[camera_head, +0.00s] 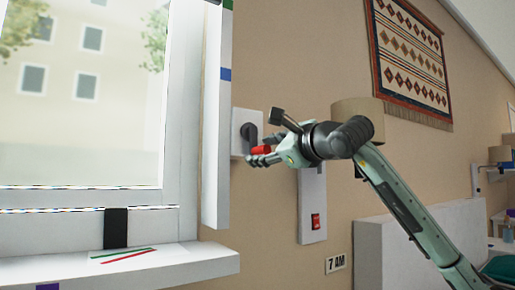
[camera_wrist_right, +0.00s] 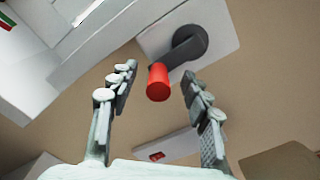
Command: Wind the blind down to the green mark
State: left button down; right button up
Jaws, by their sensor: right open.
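A dark grey crank (camera_wrist_right: 186,50) with a red knob (camera_wrist_right: 158,84) is mounted on a white wall plate (camera_head: 239,144). My right gripper (camera_head: 262,156) is open at the red knob. In the right wrist view the knob appears between the two spread fingers, with a gap on each side. The gripper partly covers the crank and knob in the head view. A green mark (camera_head: 228,4) shows at the top of the white post (camera_head: 216,130) beside the window, with a blue mark (camera_head: 225,74) below it. I cannot make out the blind. My left gripper is not in view.
A white panel with a red switch (camera_head: 315,221) is on the wall below my right arm. The window sill (camera_head: 190,264) juts out at the lower left.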

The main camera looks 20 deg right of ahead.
jog(key=shift+s+d+f+b, duration=0.15)
jog(key=shift+s+b, duration=0.45)
jog(key=shift+s, duration=0.85)
jog(key=s, duration=0.1)
jog(key=s+b, duration=0.1)
jog(key=s, duration=0.3)
jog(key=shift+d, duration=0.35)
